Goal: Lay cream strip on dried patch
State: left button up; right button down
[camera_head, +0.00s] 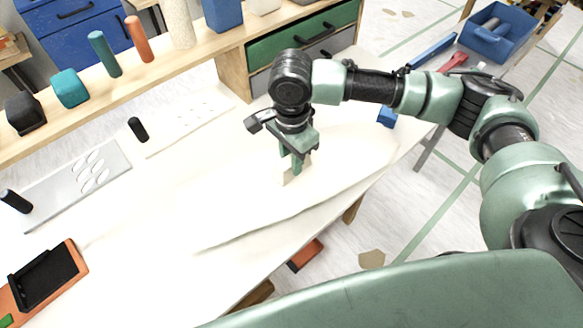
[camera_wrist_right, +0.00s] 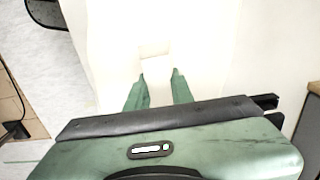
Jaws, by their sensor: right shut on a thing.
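My right gripper (camera_head: 293,163) points down over the pale worktable (camera_head: 150,215), its fingers shut on a small cream strip (camera_head: 289,178). The strip's lower end is at or just above the pale surface; I cannot tell whether it touches. In the right wrist view the two green fingers (camera_wrist_right: 159,88) stand close together, and a small cream piece (camera_wrist_right: 155,47) shows just beyond their tips. A large cream sheet (camera_head: 270,222) with an uneven front edge lies under the gripper. No dried patch stands out from the pale surface. My left gripper is not in view.
Two pale plates, one with raised ovals (camera_head: 93,168), lie on the left of the table. An orange-framed black tray (camera_head: 45,278) is at the front left. A shelf (camera_head: 150,75) with coloured blocks and cylinders runs along the back. A blue bin (camera_head: 495,38) stands at the far right.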

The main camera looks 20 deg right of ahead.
notch_tip(320, 180, down, 3)
jog(key=shift+f, duration=0.15)
jog(key=c, duration=1.2)
grip_release()
jog(key=shift+f, duration=0.1)
jog(key=shift+c, duration=0.2)
notch_tip(320, 180, up, 12)
jog(key=shift+r+p, duration=0.15)
jog(key=shift+p, duration=0.2)
jog(key=shift+s, duration=0.1)
